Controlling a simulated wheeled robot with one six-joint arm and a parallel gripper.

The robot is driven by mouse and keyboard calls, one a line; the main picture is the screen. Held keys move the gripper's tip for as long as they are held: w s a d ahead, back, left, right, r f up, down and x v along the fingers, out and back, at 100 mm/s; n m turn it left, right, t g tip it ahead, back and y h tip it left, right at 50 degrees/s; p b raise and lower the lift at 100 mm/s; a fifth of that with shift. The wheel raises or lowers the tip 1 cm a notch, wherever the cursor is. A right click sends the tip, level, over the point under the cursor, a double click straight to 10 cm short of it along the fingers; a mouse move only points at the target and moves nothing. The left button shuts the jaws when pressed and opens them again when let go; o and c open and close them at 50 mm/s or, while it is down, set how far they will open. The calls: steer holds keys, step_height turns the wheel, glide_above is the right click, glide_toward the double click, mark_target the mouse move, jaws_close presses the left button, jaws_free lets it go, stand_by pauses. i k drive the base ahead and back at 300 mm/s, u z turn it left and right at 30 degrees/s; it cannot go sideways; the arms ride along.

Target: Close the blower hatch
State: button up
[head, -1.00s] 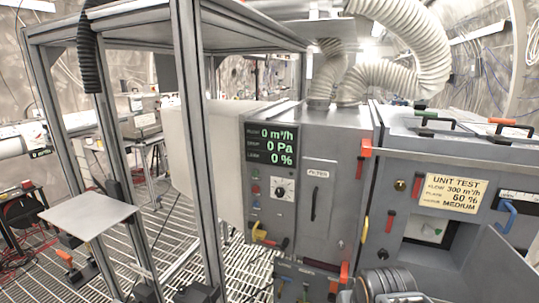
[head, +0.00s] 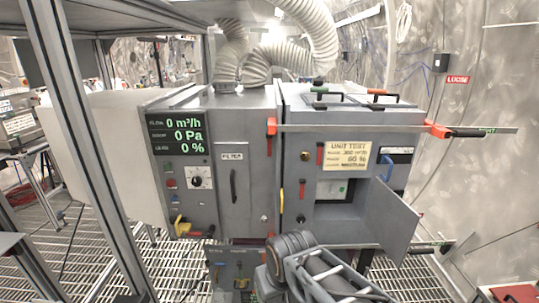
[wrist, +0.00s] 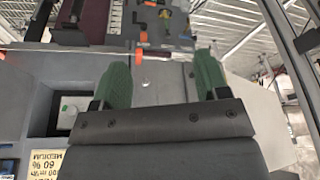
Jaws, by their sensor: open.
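The blower hatch appears to be the grey flap (head: 396,220) at the right of the grey machine in the head view. In the upside-down wrist view, this opening (wrist: 68,112) shows at the left; I cannot make out the flap clearly there. My gripper (wrist: 163,82) is open and empty, its two green fingertips apart in front of a grey machine face. In the head view my arm is low, in front of the machine and left of the flap; its fingertips are not clear.
The filter panel (head: 233,190) is shut, left of the opening. A long bar with an orange end (head: 437,129) crosses the machine's top front and sticks out right. A metal frame post (head: 85,150) stands at left. Grating floor (head: 100,265) lies in front.

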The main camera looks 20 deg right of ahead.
mark_target(392, 222)
steer(key=z, duration=0.15)
steer(key=k, duration=0.15)
steer(key=z, duration=1.4)
steer(key=i, duration=0.5)
